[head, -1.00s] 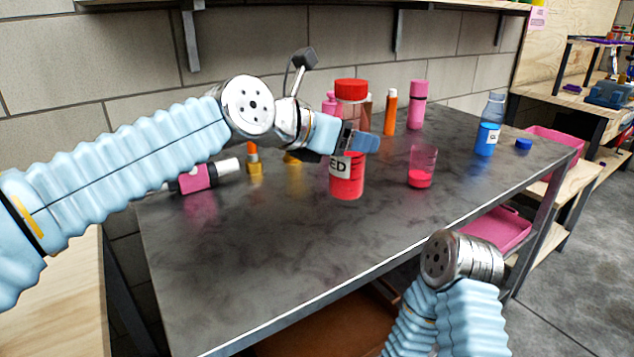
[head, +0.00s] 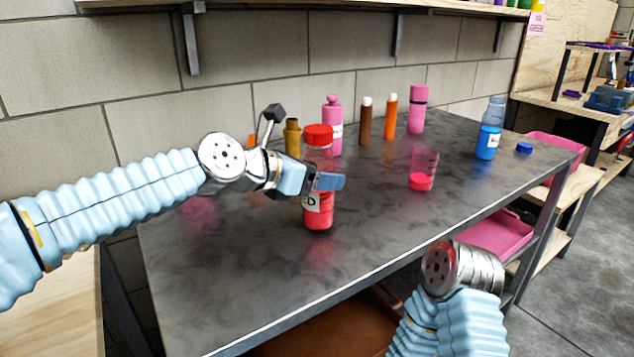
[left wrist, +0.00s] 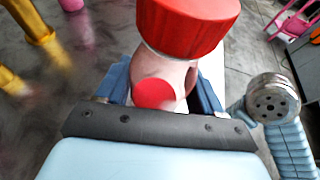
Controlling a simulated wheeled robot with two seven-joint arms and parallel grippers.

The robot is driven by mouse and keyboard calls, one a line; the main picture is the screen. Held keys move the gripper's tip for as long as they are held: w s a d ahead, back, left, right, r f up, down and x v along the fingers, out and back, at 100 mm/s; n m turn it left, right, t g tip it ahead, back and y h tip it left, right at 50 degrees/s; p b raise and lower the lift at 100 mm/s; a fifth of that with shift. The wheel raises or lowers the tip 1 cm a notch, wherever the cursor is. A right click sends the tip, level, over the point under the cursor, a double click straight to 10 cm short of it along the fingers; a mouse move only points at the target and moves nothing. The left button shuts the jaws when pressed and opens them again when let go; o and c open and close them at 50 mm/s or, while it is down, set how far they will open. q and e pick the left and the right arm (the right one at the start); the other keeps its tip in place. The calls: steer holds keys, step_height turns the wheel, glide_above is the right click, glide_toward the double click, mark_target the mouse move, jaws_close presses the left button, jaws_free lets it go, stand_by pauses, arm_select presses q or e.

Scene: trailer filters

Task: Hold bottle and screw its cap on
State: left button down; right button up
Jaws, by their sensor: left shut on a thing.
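A clear bottle with red contents and a white label (head: 316,205) stands upright at the left-middle of the table. Its red cap (head: 318,135) sits on its top. My left gripper (head: 325,182) is shut around the bottle's middle. In the left wrist view the red cap (left wrist: 190,22) is above the fingers, and the bottle (left wrist: 165,85) is between them. I cannot tell whether its base touches the table. A blue bottle (head: 488,140) stands at the right, its neck apparently bare, with a blue cap (head: 524,147) lying beside it. My right gripper is not in view; only its arm shows.
A pink-filled clear cup (head: 421,180) stands right of the held bottle. Pink, brown, orange and yellow bottles stand along the back of the grey table (head: 250,280). The table front is clear.

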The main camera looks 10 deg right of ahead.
arm_select(q)
steer(key=shift+f, duration=0.5)
steer(key=shift+f, duration=0.15)
steer(key=shift+c, duration=0.7)
jaws_free()
steer(key=shift+r, duration=0.2)
steer(key=shift+s+a+r, duration=0.1)
steer(key=shift+s+a, duration=0.05)
steer(key=shift+a, duration=0.2)
steer(key=b+v, duration=0.1)
steer(key=v, duration=1)
steer(key=shift+b, duration=0.3)
steer(key=shift+s, duration=0.1)
